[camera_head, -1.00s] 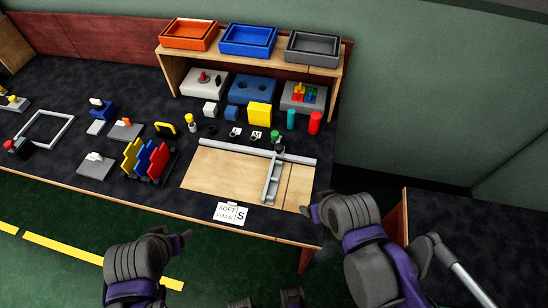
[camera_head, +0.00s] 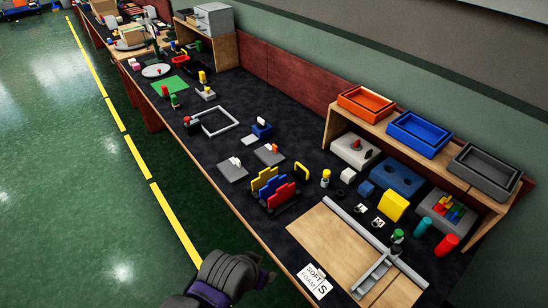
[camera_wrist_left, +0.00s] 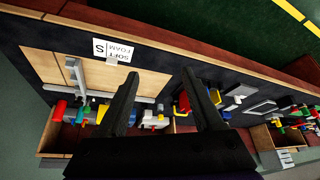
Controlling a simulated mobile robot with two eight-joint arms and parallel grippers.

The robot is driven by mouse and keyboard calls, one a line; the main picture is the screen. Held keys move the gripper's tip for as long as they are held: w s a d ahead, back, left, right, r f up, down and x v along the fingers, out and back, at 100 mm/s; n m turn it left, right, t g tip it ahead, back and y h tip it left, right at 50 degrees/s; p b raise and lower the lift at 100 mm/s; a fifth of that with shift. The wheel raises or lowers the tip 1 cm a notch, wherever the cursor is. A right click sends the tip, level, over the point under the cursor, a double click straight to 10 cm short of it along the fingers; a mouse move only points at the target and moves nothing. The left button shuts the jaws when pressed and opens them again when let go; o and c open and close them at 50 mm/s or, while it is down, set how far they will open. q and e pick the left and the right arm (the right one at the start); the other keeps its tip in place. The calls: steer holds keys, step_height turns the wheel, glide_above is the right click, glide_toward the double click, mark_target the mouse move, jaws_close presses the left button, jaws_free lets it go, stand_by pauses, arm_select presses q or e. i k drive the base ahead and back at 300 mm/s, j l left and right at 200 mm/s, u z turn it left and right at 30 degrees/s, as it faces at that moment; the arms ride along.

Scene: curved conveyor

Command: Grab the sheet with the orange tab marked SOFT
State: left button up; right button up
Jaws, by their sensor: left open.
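A grey sheet (camera_head: 268,154) with a small orange and white tab lies on the dark bench top in the head view. A second grey sheet (camera_head: 232,169) with a white tab lies beside it. The lettering on the tabs is too small to read. A white card (camera_head: 314,281) reading SOFT FOAM S lies at the bench's front edge, and it also shows in the left wrist view (camera_wrist_left: 113,51). My left gripper (camera_wrist_left: 160,76) is open and empty, in front of the bench edge and apart from both sheets. My right gripper is out of view.
A rack of yellow, blue and red plates (camera_head: 274,190) stands right of the sheets. A wooden board (camera_head: 330,240) with a metal rail is at the lower right. A grey frame (camera_head: 214,121) lies further left. Orange, blue and grey trays top a shelf. Green floor is clear at left.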

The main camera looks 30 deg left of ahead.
mark_target(269, 155)
steer(key=i+j+z, duration=0.15)
steer(key=j+z, duration=0.25)
steer(key=j, duration=0.9)
steer(key=j+z, duration=0.4)
steer(key=j, duration=0.85)
